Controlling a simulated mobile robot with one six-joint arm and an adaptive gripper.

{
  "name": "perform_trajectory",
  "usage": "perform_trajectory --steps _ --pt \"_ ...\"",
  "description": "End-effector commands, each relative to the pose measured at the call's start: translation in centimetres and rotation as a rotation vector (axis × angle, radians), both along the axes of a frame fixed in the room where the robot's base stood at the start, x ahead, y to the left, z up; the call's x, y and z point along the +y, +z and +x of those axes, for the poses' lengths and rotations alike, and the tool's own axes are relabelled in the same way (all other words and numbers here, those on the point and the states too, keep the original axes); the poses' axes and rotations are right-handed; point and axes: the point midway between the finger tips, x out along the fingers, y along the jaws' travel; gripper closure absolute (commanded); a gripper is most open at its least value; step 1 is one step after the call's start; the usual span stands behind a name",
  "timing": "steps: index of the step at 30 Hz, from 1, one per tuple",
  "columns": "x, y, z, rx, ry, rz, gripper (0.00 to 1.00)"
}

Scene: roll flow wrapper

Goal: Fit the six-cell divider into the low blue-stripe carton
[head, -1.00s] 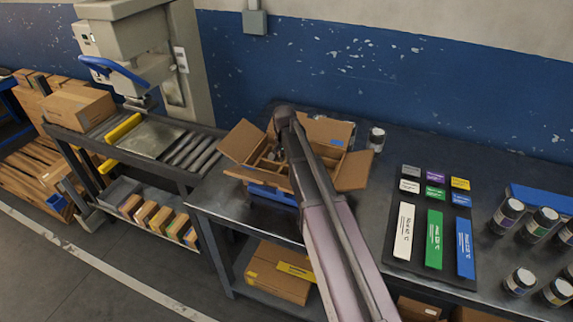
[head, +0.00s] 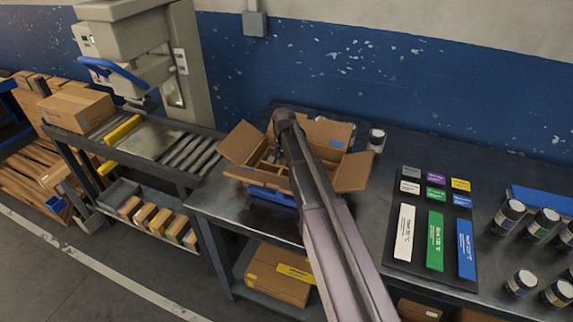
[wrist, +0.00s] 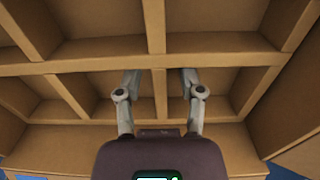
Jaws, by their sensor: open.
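The open carton (head: 317,166) stands on the dark bench with its brown flaps spread outward. A blue band (head: 272,195) shows along its lower front. The brown divider (head: 268,157) is inside the carton, partly hidden behind my arm. In the wrist view the divider (wrist: 220,59) shows one long wall crossed by shorter walls, with open cells between them. My gripper (wrist: 158,78) is open, with its two fingers apart on either side of a short cross wall. I cannot tell whether either finger touches it. In the head view my arm hides the gripper.
A dark board with coloured labels (head: 435,240) lies right of the carton, with several jars (head: 510,213) beyond it. One jar (head: 376,140) stands close behind the carton's right flap. A roller conveyor (head: 178,147) and a press-like machine are at left. A boxed carton (head: 278,275) sits on the shelf below.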

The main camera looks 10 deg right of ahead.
Motion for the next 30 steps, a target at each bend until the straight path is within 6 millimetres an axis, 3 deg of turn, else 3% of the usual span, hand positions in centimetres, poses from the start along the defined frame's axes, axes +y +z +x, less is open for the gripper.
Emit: perform_trajectory --steps 11,30 --pt "0.0 0.8 0.0 0.0 0.0 0.0 0.5" --pt "0.0 5.9 0.0 0.0 0.0 0.0 0.5"
